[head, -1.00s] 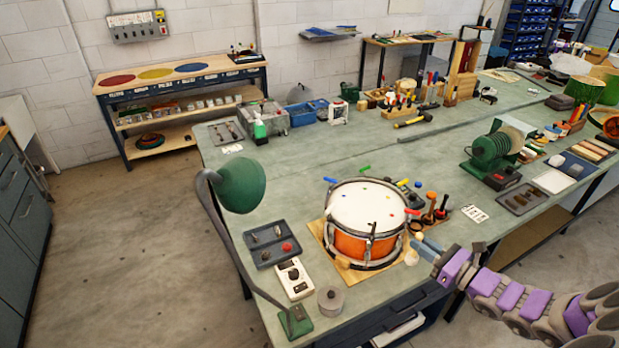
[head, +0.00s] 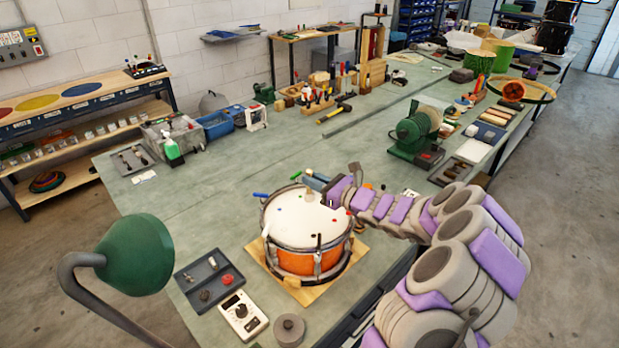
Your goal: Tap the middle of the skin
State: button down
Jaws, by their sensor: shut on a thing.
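The drum (head: 296,262) has an orange shell, metal rims and a white skin (head: 300,222) with several small coloured marks on it. It stands upright on a wooden board (head: 305,294) near the bench's front edge. Whether the fingers or the held thing touch the skin, I cannot tell. A pale upright piece (head: 266,229) shows at the drum's left rim.
A green lamp (head: 140,253) stands at the front left. A green spool machine (head: 415,135) stands behind right.

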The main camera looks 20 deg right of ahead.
aim_at(312, 197)
jog(key=f, duration=0.1)
jog(key=f+b, duration=0.1)
jog(key=f, duration=0.1)
jog(key=a+f+b, duration=0.1)
jog(key=f, duration=0.1)
jog(key=shift+s+f, duration=0.1)
jog(key=shift+f, duration=0.1)
jog(key=shift+d+f, duration=0.2)
notch_tip(312, 197, up, 5)
jog(key=p, duration=0.3)
jog(key=shift+a, duration=0.15)
jog(key=shift+a+r, duration=0.1)
jog(key=shift+a, duration=0.15)
jog(key=shift+d, duration=0.15)
dwell(0.4)
